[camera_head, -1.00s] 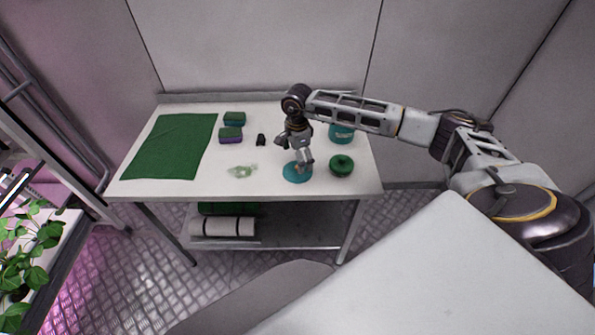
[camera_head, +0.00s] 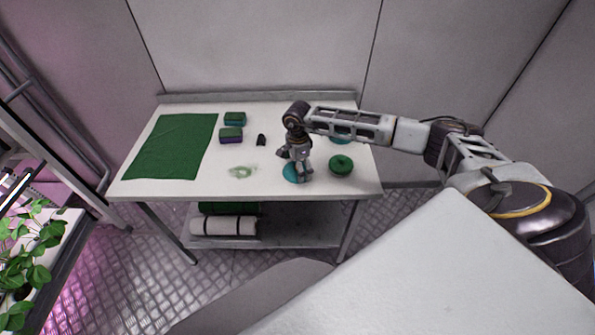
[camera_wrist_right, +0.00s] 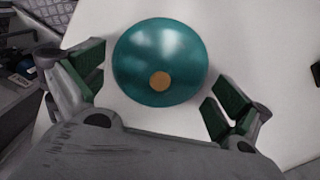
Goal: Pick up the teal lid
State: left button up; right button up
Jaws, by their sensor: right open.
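The teal lid (camera_wrist_right: 155,55) is a round, glossy disc with a small tan knob. It lies on the white table near the front edge, and in the head view most of it (camera_head: 289,173) is hidden behind my right gripper (camera_head: 297,174). In the right wrist view my right gripper (camera_wrist_right: 157,88) is open, its dark green pads on either side of the lid. The lid shows apart from both pads, and the gripper holds nothing. My left gripper is not in view.
A green round object (camera_head: 341,165) sits close to the right of the lid. A teal container (camera_head: 341,139) stands behind my right arm. Left are a pale clear item (camera_head: 242,171), a small black object (camera_head: 261,140), two sponges (camera_head: 231,135) (camera_head: 235,118) and a green cloth (camera_head: 172,146).

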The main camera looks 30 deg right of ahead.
jog(key=c, duration=1.3)
jog(key=shift+s, duration=0.1)
jog(key=c, duration=0.3)
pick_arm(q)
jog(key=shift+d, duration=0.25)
pick_arm(e)
jog(key=shift+s+f, duration=0.15)
jog(key=shift+c, duration=0.4)
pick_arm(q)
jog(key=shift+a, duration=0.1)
pick_arm(e)
jog(key=shift+r, duration=0.75)
grip_shut()
jog(key=r, duration=0.5)
jog(key=r+b, duration=0.1)
jog(key=r, duration=0.1)
jog(key=shift+w+r, duration=0.2)
jog(key=shift+w, duration=0.1)
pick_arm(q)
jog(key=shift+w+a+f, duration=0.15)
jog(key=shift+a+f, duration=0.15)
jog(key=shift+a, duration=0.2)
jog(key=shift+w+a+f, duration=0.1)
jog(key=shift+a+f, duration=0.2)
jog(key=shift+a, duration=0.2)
pick_arm(e)
jog(key=shift+r, duration=0.75)
